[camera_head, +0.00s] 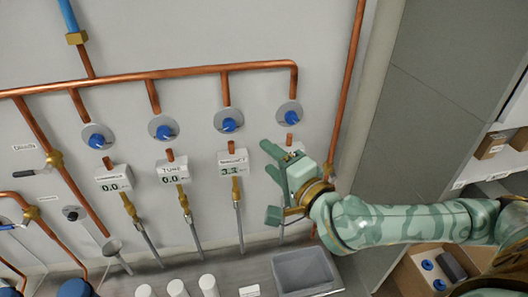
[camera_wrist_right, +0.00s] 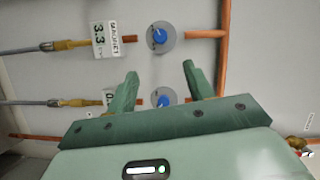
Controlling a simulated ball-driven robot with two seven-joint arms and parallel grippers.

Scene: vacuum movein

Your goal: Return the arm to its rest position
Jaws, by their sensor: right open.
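My right arm (camera_head: 405,222), patterned green, reaches in from the right side of the head view. Its right gripper (camera_head: 270,183) is open and empty in front of the pipe wall, over the rightmost gauge position. In the right wrist view the two fingers of the right gripper (camera_wrist_right: 160,76) stand apart with nothing between their tips. A blue valve knob (camera_wrist_right: 163,101) shows beyond them, and I cannot tell the distance to it. My left gripper is not in view.
A copper pipe (camera_head: 190,71) with several blue knobs (camera_head: 229,124) and white gauges (camera_head: 233,161) spans the wall. A grey bin (camera_head: 303,270) and white cylinders (camera_head: 208,285) stand on the ledge below. A vertical pipe (camera_head: 348,80) and grey cabinet (camera_head: 430,75) are near my arm.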

